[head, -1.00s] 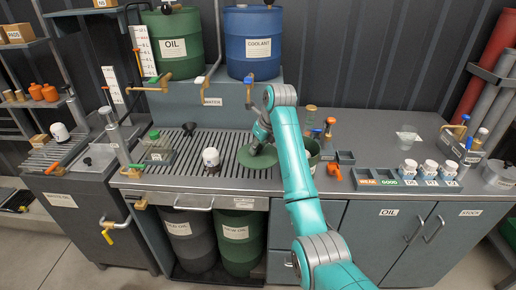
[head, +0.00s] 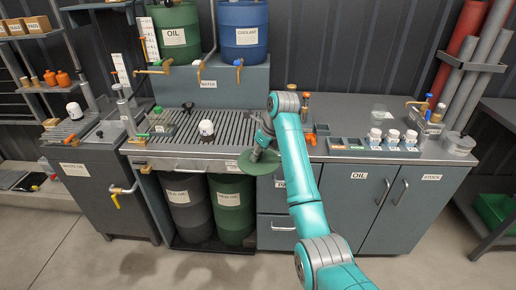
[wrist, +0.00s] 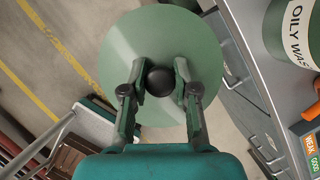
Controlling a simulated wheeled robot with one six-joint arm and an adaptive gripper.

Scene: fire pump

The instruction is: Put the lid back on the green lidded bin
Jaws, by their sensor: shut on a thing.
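The green round lid (head: 258,164) hangs in my gripper (head: 262,147) at the counter's front edge, in front of the drawers. In the wrist view the lid (wrist: 125,45) is a flat disc with a black knob (wrist: 159,82). The two fingers of my gripper (wrist: 160,88) are shut on that knob. The green bin (wrist: 276,35), with a white label reading "OILY WAS…", stands to the right in the wrist view, apart from the lid and cut off by the frame. In the head view my arm hides most or all of this bin.
The slotted drain top (head: 180,138) holds a white-capped item (head: 206,128). An orange tool (head: 309,139) and a tray with white jars (head: 374,137) stand right of my arm. Grey and green drums (head: 231,205) sit under the counter. Floor in front is clear.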

